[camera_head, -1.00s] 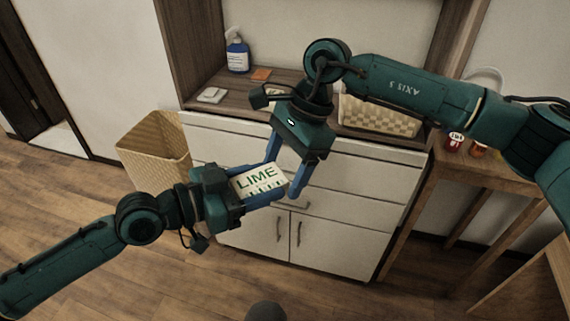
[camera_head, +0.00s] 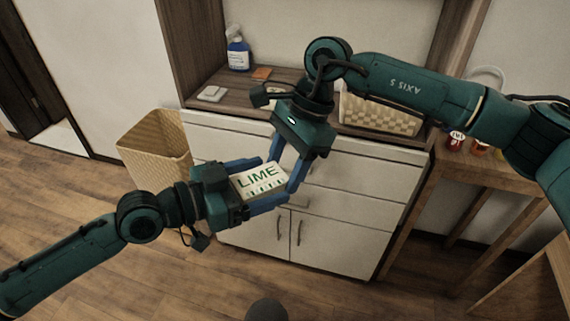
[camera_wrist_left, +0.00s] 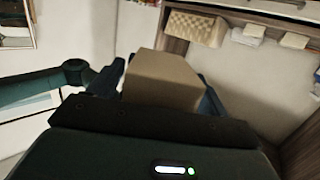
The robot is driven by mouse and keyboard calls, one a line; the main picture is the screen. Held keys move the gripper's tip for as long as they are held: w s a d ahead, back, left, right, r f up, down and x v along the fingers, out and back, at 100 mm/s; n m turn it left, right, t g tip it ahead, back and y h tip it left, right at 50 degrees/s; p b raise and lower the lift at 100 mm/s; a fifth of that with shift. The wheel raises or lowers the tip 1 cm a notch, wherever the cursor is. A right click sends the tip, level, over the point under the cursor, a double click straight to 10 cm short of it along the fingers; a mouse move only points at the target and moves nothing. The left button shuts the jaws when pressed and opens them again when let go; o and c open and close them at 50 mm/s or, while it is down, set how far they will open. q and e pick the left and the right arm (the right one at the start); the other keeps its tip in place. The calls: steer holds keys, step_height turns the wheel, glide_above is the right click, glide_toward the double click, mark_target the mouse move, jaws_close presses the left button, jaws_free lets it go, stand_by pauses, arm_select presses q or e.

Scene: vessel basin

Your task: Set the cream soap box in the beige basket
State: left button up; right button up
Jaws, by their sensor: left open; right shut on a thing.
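The cream soap box (camera_head: 262,180), marked LIME in green, is in the air in front of the white cabinet. My right gripper (camera_head: 284,170) is shut on its right end. My left gripper (camera_head: 270,181) is open, with its blue fingers on either side of the box. In the left wrist view the box (camera_wrist_left: 162,80) stands between the two fingers, its face plain tan. A woven beige basket (camera_head: 380,117) stands on the countertop, partly hidden by my right arm; a woven basket also shows in the left wrist view (camera_wrist_left: 195,27).
A tall tan wicker basket (camera_head: 150,150) stands on the floor left of the cabinet. On the counter are a blue spray bottle (camera_head: 238,54), a white dish (camera_head: 212,93) and an orange block (camera_head: 261,73). Small jars (camera_head: 457,140) stand on the wooden side table (camera_head: 470,170).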

arm_select(q)
steer(key=v, duration=1.2)
step_height(320, 180, down, 13)
steer(key=d+n+t+y, duration=0.2)
steer(key=n+t+y, duration=0.1)
steer(key=n, duration=0.1)
steer(key=s+a+f+n+y, duration=0.1)
steer(key=s+f+n+y, duration=0.1)
steer(key=s+f+y, duration=0.2)
steer(key=s+a+f+n+y, duration=0.2)
steer(key=s+f+n+y, duration=0.1)
steer(key=f, duration=0.7)
steer(key=shift+s+a+n+y, duration=0.35)
steer(key=shift+s+y, duration=0.15)
steer(key=shift+s, duration=0.1)
arm_select(e)
steer(key=s+d+f+n+g+h, duration=0.1)
steer(key=s+d+f+n+h, duration=0.1)
steer(key=d+n, duration=0.4)
steer(key=s+d+f+n+g+h, duration=0.1)
steer(key=s+d+f+n, duration=0.3)
steer(key=d, duration=0.7)
steer(key=n+h, duration=0.1)
steer(key=n, duration=0.1)
steer(key=shift+s+n+g, duration=0.3)
